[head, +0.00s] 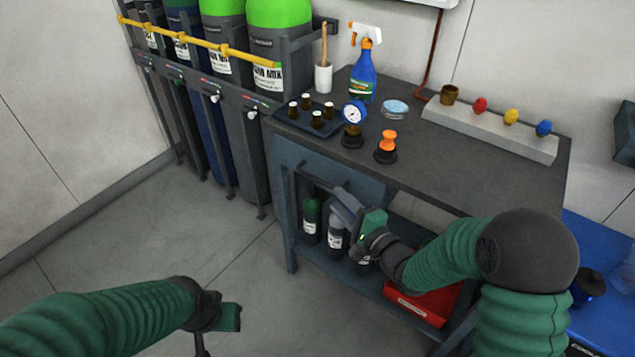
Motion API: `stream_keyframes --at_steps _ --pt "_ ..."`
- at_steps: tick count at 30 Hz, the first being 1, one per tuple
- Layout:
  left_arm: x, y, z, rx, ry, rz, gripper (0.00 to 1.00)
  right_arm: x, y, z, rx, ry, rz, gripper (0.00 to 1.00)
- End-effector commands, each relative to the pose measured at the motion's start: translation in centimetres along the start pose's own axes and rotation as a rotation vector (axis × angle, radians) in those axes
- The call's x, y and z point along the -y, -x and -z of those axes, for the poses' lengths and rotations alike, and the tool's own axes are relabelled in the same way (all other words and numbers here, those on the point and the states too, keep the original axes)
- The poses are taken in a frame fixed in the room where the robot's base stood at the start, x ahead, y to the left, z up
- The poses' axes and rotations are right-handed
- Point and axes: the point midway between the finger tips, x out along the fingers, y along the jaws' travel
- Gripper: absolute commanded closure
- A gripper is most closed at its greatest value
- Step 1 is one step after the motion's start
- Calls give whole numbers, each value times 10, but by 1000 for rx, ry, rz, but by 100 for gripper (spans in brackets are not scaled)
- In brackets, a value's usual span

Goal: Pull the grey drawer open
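The grey drawer (325,168) is the blue-grey front under the dark top of the workbench, at its left end. My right gripper (343,207) is just in front of the drawer's lower edge, with its grey fingers pointing up and left. The gripper and wrist hide part of the drawer front, and any handle there is hard to make out. I cannot tell whether the fingers touch it or how far they are apart. My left gripper (229,322) is low over the open floor, well away from the bench; its fingers are mostly hidden.
The bench top (455,180) holds a spray bottle (362,82), a gauge (354,114), a tray of small bottles (292,122) and a block with coloured knobs (490,130). Bottles and a red bin (425,304) stand on the lower shelf. Gas cylinders (280,40) line the left wall.

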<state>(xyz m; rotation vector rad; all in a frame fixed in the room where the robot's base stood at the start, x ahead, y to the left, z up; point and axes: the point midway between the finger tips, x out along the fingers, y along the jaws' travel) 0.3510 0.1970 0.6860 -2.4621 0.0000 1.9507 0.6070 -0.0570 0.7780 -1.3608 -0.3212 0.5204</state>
Motion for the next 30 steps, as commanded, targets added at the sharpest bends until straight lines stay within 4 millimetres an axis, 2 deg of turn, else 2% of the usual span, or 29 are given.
stream_keyframes --at_steps 1,6,12,16,23,30 --pt "0 -7 -2 0 0 0 64 -4 -15 0 4 4 2 67" --pt "0 -18 -4 0 0 0 64 -4 -58 -1 2 4 2 67" --pt "0 -26 -6 0 0 0 64 -3 -95 0 0 3 0 67" --pt "0 -27 -6 0 0 0 64 0 -104 0 0 3 0 67" --pt "0 -26 -6 0 0 0 64 0 -104 0 -2 3 0 67" --pt "0 -26 -6 0 0 0 64 0 -104 0 -2 3 -1 98"
